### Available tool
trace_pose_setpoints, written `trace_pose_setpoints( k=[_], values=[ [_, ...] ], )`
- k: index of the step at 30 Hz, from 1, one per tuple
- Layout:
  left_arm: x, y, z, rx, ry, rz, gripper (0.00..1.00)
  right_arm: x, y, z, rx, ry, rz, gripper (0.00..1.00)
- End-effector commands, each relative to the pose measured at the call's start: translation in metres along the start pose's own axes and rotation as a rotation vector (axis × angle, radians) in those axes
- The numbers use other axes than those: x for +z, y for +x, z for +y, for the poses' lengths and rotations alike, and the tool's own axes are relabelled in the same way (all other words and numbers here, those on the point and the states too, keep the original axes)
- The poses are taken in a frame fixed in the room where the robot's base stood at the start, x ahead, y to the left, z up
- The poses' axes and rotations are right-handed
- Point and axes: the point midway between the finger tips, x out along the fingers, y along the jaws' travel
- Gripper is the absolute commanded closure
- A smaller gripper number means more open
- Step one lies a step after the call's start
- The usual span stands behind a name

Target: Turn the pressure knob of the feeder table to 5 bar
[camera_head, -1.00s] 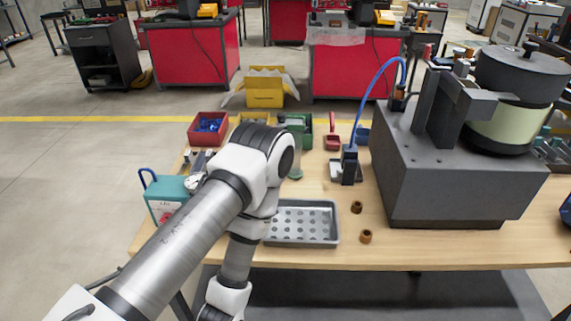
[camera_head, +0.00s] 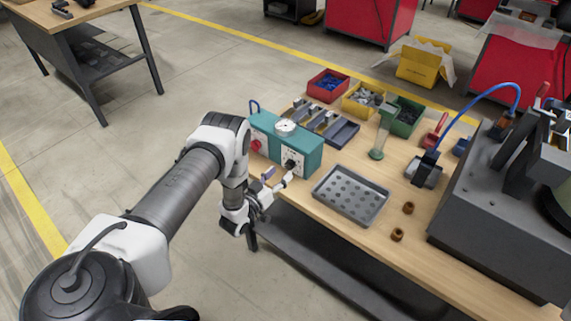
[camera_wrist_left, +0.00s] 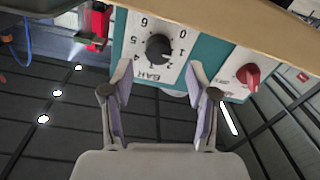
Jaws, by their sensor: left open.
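The teal control box (camera_head: 308,157) stands at the table's left end, with a round white gauge (camera_head: 286,126) on top. Its black pressure knob (camera_head: 291,164) is on the front panel; in the left wrist view the knob (camera_wrist_left: 158,48) sits in an upside-down scale from 0 to 6 marked BAR. I cannot tell surely which number it points at. My left gripper (camera_head: 277,184) is in front of the panel, its two fingers open and empty. In the left wrist view the open fingertips (camera_wrist_left: 160,68) lie either side of the knob, apart from it. My right gripper is not in view.
A red knob (camera_wrist_left: 249,76) is on the same box, beside the scale. A perforated metal tray (camera_head: 350,194) lies right of the gripper, with two brown rings (camera_head: 408,208) beyond. Red (camera_head: 328,85), yellow and green bins stand behind. The floor left of the table is clear.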

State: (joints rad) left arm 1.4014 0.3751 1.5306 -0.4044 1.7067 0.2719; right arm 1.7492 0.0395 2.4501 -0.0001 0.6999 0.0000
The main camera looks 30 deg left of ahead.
Motion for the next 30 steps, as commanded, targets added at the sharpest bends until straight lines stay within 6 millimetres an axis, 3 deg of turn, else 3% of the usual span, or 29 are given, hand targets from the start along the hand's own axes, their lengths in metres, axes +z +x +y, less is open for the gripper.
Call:
trace_pose_setpoints(
  k=[6, 14, 17, 19, 20, 30],
  values=[
    [-0.001, 0.035, 0.001, 0.000, 0.001, 0.000, 0.42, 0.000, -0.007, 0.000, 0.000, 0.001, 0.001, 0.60],
    [0.001, 0.039, 0.001, -0.002, -0.001, -0.003, 0.42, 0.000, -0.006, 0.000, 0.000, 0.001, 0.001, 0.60],
    [0.001, 0.039, 0.001, -0.002, -0.001, -0.003, 0.70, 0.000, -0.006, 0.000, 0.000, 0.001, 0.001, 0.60],
    [0.001, 0.039, 0.001, -0.002, -0.001, -0.003, 0.95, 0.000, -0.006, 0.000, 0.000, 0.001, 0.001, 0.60],
    [0.001, 0.039, 0.001, -0.002, -0.001, -0.003, 1.00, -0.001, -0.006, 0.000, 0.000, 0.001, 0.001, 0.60],
    [0.000, 0.039, 0.001, -0.002, 0.018, -0.001, 1.00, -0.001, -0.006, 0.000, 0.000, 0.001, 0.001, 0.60]
  ],
)
